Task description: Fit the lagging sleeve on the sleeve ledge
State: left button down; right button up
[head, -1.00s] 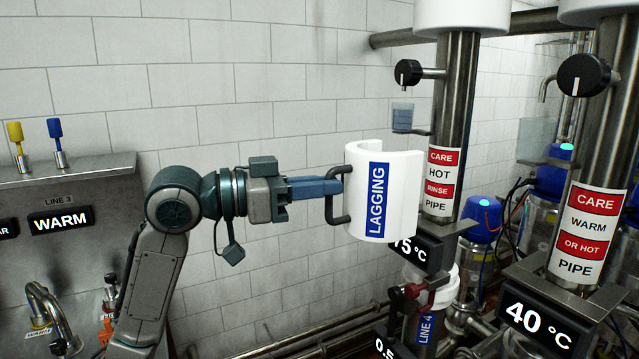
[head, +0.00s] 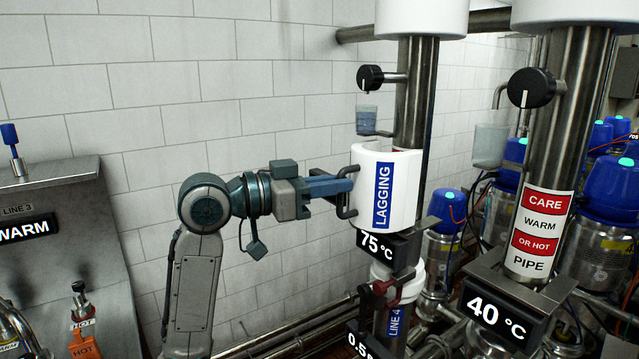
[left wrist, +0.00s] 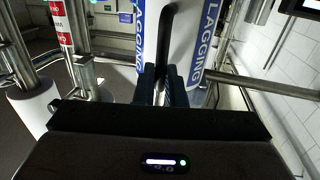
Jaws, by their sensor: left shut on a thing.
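The white lagging sleeve (head: 405,188), with a blue LAGGING label, is upright at the steel pipe (head: 415,100) that carries the 75 °C display (head: 378,244). It covers the pipe's care label, and its lower edge is close above the display. My left gripper (head: 343,187) is shut on the sleeve's dark handle (head: 347,210). In the left wrist view the sleeve (left wrist: 182,35) is straight ahead, with the handle between the fingers (left wrist: 162,85). My right gripper is out of view.
A black knob (head: 370,77) and a small cup (head: 367,116) stick out left of the pipe above the sleeve. A red-handled valve (head: 378,289) is below. The second pipe (head: 560,120) with a 40 °C display (head: 498,308) stands to the right.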

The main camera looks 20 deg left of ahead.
aim_at(356, 179)
pick_arm(q)
jog(key=shift+w+a+p+x, duration=0.1)
jog(key=shift+p+x, duration=0.1)
jog(key=shift+x, duration=0.65)
jog(key=shift+w+a+p+x, duration=0.1)
jog(key=shift+w+p+x, duration=0.05)
jog(key=shift+x, duration=1.6)
jog(key=shift+w+d, duration=0.25)
jog(key=shift+w, duration=0.45)
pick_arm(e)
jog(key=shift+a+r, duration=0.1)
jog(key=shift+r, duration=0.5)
pick_arm(q)
jog(key=shift+f, duration=0.3)
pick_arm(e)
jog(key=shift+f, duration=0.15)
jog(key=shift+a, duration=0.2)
pick_arm(q)
jog(key=c, duration=1.4)
grip_release()
jog(key=shift+c, duration=0.2)
